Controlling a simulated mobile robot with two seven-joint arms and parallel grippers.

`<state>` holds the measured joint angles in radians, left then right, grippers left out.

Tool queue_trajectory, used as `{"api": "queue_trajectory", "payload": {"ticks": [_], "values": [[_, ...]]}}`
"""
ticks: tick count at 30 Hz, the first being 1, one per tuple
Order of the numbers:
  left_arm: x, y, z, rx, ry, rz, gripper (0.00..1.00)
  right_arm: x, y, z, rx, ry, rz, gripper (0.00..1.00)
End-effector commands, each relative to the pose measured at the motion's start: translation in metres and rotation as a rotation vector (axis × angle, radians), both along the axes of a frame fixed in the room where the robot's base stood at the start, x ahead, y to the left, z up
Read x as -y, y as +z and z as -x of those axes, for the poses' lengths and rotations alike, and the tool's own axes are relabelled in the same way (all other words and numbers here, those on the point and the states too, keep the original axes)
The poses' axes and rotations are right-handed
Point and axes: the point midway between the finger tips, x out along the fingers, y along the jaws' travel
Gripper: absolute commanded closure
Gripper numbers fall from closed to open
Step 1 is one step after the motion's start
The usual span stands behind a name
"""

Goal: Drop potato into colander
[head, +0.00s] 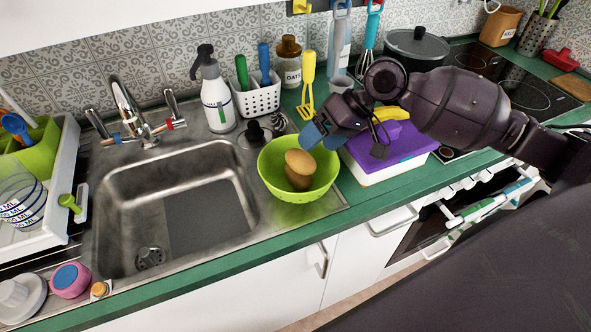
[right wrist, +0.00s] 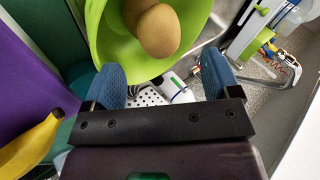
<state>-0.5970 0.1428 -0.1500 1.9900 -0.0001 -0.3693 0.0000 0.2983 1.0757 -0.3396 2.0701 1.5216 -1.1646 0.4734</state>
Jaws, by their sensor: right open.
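I cannot tell whether the upper one rests or is falling. The right wrist view also shows the potato (right wrist: 159,31) in the colander (right wrist: 113,35), beyond the fingers. My right gripper (head: 314,136), with blue fingertips, is open and empty at the colander's back right rim. My left gripper is not in view.
A purple-topped box (head: 385,160) with a banana (head: 390,113) is right of the colander. The empty sink basin (head: 180,205) is left. Behind stand a soap bottle (head: 216,100), a white utensil basket (head: 257,97) and a yellow masher (head: 307,75). The faucet (head: 130,110) rises behind the sink.

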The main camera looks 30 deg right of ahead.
Motion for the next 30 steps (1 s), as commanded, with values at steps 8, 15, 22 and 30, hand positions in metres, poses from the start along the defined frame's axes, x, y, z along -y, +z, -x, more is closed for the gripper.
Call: {"api": "queue_trajectory", "payload": {"ticks": [8,15,22,30], "values": [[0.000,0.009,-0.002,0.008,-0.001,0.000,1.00,0.030,0.040,0.009,0.004,-0.001,0.002,0.18],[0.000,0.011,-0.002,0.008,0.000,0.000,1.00,0.042,0.054,0.013,0.001,0.001,0.000,0.18],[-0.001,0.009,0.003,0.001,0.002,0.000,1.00,0.044,0.056,0.013,0.002,0.001,-0.001,0.18],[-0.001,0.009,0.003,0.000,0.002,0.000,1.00,0.043,0.056,0.013,0.002,0.001,-0.001,0.18]]}}
